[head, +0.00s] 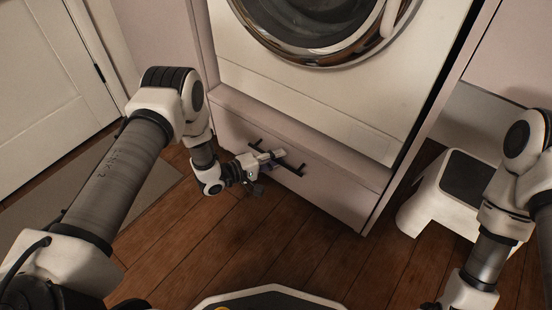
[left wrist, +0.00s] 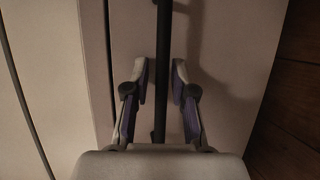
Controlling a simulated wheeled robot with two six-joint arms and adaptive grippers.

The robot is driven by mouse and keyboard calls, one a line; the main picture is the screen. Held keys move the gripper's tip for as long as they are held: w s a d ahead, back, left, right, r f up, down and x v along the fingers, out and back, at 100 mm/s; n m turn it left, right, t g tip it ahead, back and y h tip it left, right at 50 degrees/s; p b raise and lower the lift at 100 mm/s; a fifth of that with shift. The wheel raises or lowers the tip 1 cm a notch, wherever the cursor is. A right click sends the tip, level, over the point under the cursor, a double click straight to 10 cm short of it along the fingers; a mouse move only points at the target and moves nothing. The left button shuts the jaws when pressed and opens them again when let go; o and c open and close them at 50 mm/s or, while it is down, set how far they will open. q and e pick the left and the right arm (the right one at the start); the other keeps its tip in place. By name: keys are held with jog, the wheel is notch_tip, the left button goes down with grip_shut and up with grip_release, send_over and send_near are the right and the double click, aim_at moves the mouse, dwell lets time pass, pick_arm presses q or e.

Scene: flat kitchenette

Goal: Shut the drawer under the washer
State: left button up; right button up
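The drawer (head: 335,186) is a plain pale front low under the white washer (head: 300,92), with a dark bar handle (head: 291,167). I cannot tell exactly how far it stands out from the cabinet. My left gripper (head: 268,157) is at the handle in the head view. In the left wrist view, the fingers of the left gripper (left wrist: 161,72) are apart, one on each side of the handle (left wrist: 161,105), with a small gap visible on both sides. My right arm is at the right edge; its gripper is out of the picture.
A white step stool (head: 445,198) with a dark top stands right of the washer cabinet. A grey mat (head: 105,205) lies at the left by a white door (head: 45,80). The wooden floor (head: 300,250) before the drawer is clear.

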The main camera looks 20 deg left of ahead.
pick_arm(q)
jog(key=v, duration=1.2)
dwell(0.3)
